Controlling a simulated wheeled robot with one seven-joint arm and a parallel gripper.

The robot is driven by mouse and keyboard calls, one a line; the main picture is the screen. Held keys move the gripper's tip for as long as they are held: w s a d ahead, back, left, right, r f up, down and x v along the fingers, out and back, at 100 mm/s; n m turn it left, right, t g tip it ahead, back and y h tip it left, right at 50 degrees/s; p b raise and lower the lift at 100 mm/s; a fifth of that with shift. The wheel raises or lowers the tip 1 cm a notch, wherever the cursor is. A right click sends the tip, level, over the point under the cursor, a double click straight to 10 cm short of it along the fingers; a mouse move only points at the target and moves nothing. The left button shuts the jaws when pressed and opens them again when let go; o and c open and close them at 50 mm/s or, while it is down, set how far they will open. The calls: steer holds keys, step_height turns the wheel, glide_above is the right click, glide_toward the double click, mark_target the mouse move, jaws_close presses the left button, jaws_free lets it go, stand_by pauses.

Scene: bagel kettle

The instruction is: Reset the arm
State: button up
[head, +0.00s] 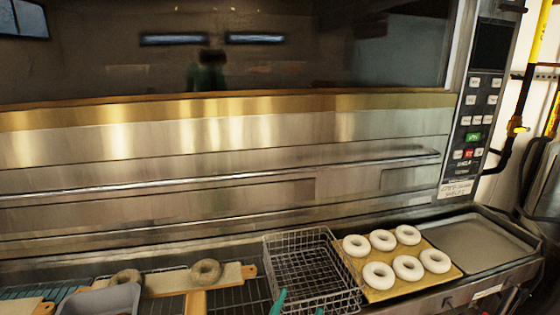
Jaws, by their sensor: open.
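My gripper (298,307) shows only as two teal fingertips at the bottom edge of the head view. The tips stand apart with nothing seen between them. They appear in front of the near part of an empty wire basket (310,265); whether they touch it I cannot tell. The rest of my arm is out of view.
Several pale bagels (382,240) lie on a wooden board (372,285) right of the basket. A flat metal tray (475,240) is further right. Two browner bagels (205,271) lie on boards at left, near a grey bin (105,300). A large steel oven (220,150) stands behind.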

steer(key=s+f+n+g+y, duration=0.1)
steer(key=s+f+n+y, duration=0.7)
steer(key=s+f, duration=0.85)
steer(key=s+a+f, duration=0.1)
steer(key=s+a, duration=0.1)
steer(key=s, duration=0.8)
steer(key=s+a+f+g+h, duration=0.1)
steer(key=s+a+f, duration=0.1)
steer(key=s, duration=0.8)
steer(key=shift+n+g, duration=0.3)
steer(key=shift+a, duration=0.1)
steer(key=shift+c, duration=0.6)
